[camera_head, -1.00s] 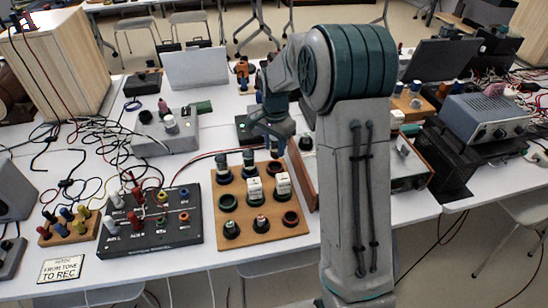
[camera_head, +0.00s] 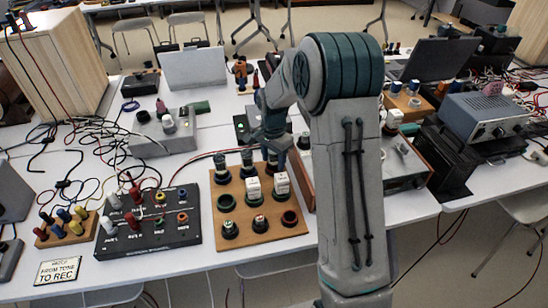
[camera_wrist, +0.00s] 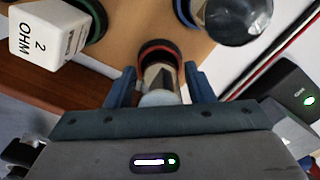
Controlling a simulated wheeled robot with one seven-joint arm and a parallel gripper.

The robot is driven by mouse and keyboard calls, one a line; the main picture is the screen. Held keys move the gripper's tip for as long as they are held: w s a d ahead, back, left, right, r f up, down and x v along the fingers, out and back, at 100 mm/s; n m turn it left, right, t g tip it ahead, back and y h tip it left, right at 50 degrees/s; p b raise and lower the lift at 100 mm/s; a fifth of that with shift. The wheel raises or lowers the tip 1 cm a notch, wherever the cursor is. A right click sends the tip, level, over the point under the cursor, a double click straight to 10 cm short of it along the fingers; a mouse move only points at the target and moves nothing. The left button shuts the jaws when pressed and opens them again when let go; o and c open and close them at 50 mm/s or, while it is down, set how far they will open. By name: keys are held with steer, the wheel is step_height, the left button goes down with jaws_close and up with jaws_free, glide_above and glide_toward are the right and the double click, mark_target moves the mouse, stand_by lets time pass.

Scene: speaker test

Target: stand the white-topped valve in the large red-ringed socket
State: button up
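The white-topped valve (camera_wrist: 160,97) is between my gripper's fingers in the wrist view, its pale round top towards the camera. Its metallic body stands in or just over a red-ringed socket (camera_wrist: 160,46) at a corner of the board. My gripper (camera_wrist: 160,88) has a finger on each side of the valve, with narrow gaps showing. In the head view my gripper (camera_head: 271,150) is low at the board's back right corner and hides the valve. Another socket with a dull red ring (camera_head: 290,218) is empty at the front right. How deep the valve sits is not clear.
The wooden board (camera_head: 270,237) also bears white cubes (camera_head: 281,184), including one marked 2 OHM (camera_wrist: 45,35), and dark-topped valves (camera_head: 247,160) close by. A wooden-sided instrument (camera_head: 300,175) borders the right. A black box (camera_wrist: 296,98) with a green light is behind.

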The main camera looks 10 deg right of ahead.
steer(key=shift+r, duration=0.15)
steer(key=shift+r+p, duration=0.3)
steer(key=shift+p, duration=0.05)
step_height(320, 180, up, 11)
steer(key=shift+f, duration=0.1)
steer(key=shift+s+r, duration=0.15)
steer(key=shift+r, duration=0.5)
steer(key=s+r+n+t, duration=0.2)
steer(key=s+n, duration=0.8)
steer(key=s, duration=1.7)
steer(key=shift+r+n, duration=0.4)
steer(key=shift+r, duration=0.05)
steer(key=shift+r, duration=0.1)
